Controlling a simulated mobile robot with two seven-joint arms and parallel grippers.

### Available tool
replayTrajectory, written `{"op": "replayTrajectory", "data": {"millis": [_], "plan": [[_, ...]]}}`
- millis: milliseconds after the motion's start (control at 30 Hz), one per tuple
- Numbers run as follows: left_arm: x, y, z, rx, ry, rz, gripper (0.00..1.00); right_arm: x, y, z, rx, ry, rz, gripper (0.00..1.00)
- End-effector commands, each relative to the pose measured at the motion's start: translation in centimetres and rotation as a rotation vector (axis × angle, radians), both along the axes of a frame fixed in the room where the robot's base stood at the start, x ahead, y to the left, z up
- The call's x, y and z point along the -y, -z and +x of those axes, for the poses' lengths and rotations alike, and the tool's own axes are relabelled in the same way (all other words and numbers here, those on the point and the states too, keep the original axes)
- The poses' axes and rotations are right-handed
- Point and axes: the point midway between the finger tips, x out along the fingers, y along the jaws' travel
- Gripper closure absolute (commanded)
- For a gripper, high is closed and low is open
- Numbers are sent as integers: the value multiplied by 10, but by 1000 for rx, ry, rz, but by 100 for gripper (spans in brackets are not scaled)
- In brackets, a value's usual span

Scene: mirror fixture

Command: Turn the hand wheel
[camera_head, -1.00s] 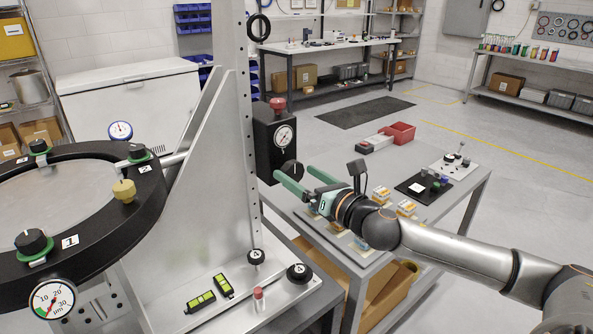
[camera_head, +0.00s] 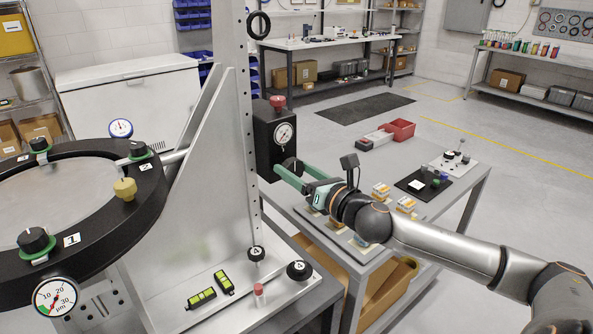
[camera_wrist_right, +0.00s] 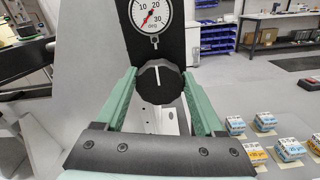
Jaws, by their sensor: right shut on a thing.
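The hand wheel, a black faceted knob (camera_head: 292,166), sits on the front of a black box (camera_head: 268,150) fixed to the tall grey plate. In the right wrist view the hand wheel (camera_wrist_right: 158,82) shows a white line, nearly upright. A round dial gauge (camera_head: 284,134) is above it. In the wrist view that gauge (camera_wrist_right: 152,12) reads in degrees, its red needle pointing down and left. My right gripper (camera_head: 288,171) is shut on the hand wheel, one green finger on each side (camera_wrist_right: 158,88). My left gripper is not in view.
A large black ring fixture (camera_head: 140,214) with clamps and dials fills the left. A red-topped knob (camera_head: 278,103) is on the box. A bench (camera_head: 455,205) with small boxes and a black pad (camera_head: 423,186) stands under my right arm. Open floor lies beyond.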

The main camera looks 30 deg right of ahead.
Motion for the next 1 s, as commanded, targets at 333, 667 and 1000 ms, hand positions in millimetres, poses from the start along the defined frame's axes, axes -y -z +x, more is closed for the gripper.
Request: {"op": "replayTrajectory", "data": {"millis": [333, 667, 1000], "plan": [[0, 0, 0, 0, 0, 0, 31, 0, 0, 0, 0, 0, 0, 85], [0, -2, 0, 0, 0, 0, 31, 0, 0, 0, -5, 0, 51, 85], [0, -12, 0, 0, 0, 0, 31, 1, 0, 0, -25, 0, 291, 85]]}}
